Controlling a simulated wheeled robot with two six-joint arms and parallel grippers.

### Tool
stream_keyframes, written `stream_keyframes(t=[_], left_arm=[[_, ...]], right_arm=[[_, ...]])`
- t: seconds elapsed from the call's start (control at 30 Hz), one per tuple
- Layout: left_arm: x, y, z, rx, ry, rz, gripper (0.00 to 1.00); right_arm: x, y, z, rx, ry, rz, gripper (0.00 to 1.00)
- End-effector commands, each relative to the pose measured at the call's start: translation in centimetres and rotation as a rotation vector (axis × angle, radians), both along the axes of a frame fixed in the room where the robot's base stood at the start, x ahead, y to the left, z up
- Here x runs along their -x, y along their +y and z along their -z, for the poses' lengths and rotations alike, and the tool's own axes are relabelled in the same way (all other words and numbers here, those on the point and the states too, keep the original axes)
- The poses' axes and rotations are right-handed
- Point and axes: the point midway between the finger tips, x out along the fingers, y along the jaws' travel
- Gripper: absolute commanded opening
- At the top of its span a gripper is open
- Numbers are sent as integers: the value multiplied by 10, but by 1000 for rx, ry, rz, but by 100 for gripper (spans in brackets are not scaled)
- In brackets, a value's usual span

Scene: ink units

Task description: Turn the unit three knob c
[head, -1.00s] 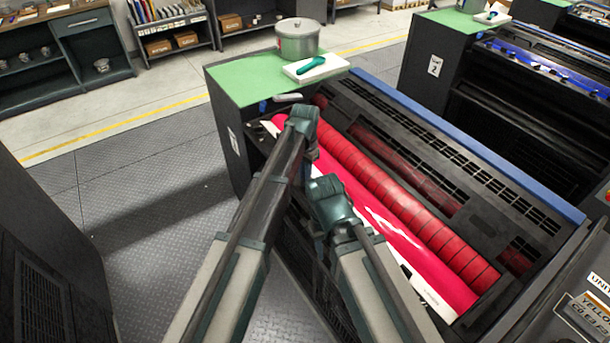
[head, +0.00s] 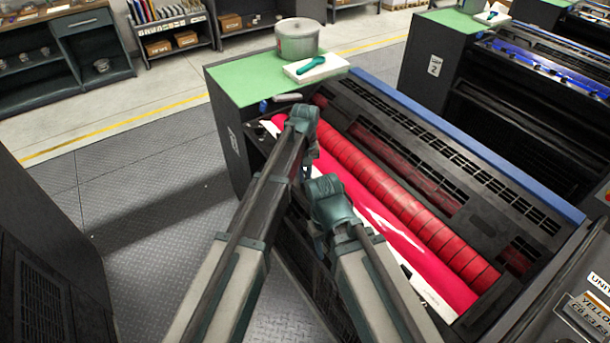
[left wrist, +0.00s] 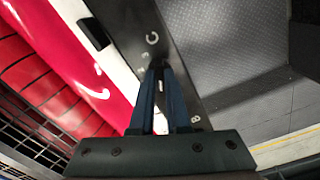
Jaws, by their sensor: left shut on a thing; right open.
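The open press unit in front of me has a dark side rail (left wrist: 140,25) along its red rollers. In the left wrist view a letter C is printed on the rail just beyond my fingertips, and a B lower down. My left gripper (left wrist: 160,75) points down at the rail, its two blue fingers close together at the tips beside the C. It is shut on knob c, which is mostly hidden between the fingers. In the head view my left gripper (head: 308,150) hides that spot. My right gripper (head: 318,235) is open and empty, lower over the unit's near side.
A red roller (head: 400,190) and a magenta sheet (head: 420,262) lie right of the grippers. A metal pot (head: 297,40) and a white tray (head: 317,68) with a teal tool stand on the green top. Another unit marked 2 (head: 435,65) stands behind. The floor at left is clear.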

Motion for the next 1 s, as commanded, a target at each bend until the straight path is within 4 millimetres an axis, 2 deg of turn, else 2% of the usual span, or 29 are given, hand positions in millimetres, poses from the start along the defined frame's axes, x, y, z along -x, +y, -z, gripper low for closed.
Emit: stream_keyframes(t=[0.33,0.9,0.93,1.0], left_arm=[[0,0,0,0,0,-130,0],[0,0,0,0,0,-155,0],[0,0,0,0,0,-155,19],[0,0,0,0,0,-154,32]], right_arm=[[0,0,0,0,0,0,50],[0,0,0,0,0,0,50],[0,0,0,0,0,0,50],[0,0,0,0,0,0,50]])
